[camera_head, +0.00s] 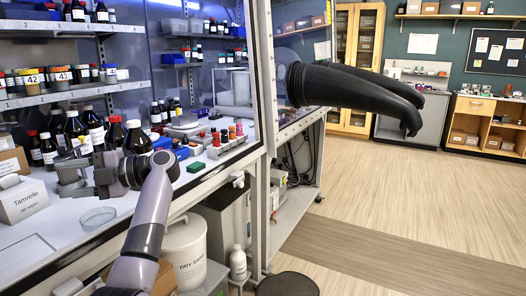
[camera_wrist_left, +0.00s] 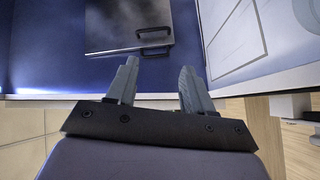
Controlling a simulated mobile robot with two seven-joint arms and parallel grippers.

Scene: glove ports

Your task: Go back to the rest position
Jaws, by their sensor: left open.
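My left arm reaches up from the bottom of the head view over the white bench (camera_head: 35,243). My left gripper (camera_head: 66,178) points to the left above the bench. Its jaws are apart with nothing visible between them. In the left wrist view the two fingers (camera_wrist_left: 158,82) stand apart and empty, with a blue surface and a grey panel with dark handles (camera_wrist_left: 128,22) beyond. A white box marked Tamrelle (camera_head: 22,200) is left of the gripper, and a clear round dish (camera_head: 98,217) is below it in the picture. My right gripper is not in view.
Dark bottles (camera_head: 75,128) stand close behind the gripper, with several small red-capped bottles (camera_head: 222,138) farther right. Shelves (camera_head: 60,97) hold more jars. Black gloves (camera_head: 355,90) stick out from a glass panel. A white bucket (camera_head: 186,250) stands below the bench edge. The floor at right is open.

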